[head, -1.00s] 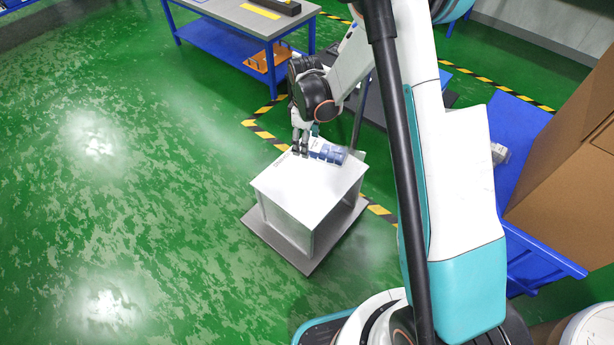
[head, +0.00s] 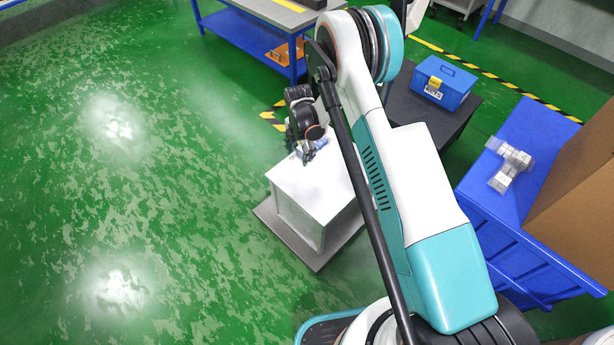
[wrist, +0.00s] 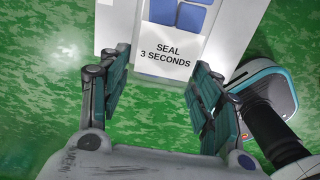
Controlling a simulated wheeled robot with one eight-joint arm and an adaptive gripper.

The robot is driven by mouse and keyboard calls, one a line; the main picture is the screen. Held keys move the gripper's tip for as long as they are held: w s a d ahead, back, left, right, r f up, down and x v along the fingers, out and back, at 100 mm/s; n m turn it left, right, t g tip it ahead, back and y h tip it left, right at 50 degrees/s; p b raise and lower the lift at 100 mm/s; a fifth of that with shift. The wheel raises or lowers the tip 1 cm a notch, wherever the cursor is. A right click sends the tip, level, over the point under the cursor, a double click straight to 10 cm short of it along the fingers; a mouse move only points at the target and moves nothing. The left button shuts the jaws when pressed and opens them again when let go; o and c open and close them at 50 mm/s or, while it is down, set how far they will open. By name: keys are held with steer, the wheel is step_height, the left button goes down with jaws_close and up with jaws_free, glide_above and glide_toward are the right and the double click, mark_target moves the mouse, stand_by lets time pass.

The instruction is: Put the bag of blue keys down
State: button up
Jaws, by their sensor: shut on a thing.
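The bag of blue keys (head: 321,143) shows as a small blue patch beside my gripper (head: 304,150), over the far end of the white box (head: 312,190). My arm hides part of the bag and of the box top. In the wrist view, my gripper (wrist: 161,62) has a finger on each side of a white label reading "SEAL 3 SECONDS" (wrist: 165,50), with blue keys of the bag (wrist: 190,18) just above it. The gripper is shut on the bag. I cannot tell whether the bag touches the box top.
The white box stands on a grey base plate (head: 285,240) on the green floor. A blue toolbox (head: 444,82) sits on a dark table at the right. Grey parts (head: 512,165) lie on a blue surface near a cardboard box (head: 580,190). Floor at the left is clear.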

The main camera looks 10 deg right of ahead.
step_height(320, 180, down, 15)
steer(key=b, duration=0.4)
steer(key=shift+b, duration=0.35)
steer(key=shift+f, duration=0.2)
steer(key=o, duration=1.2)
steer(key=shift+c, duration=0.2)
steer(key=shift+r, duration=0.1)
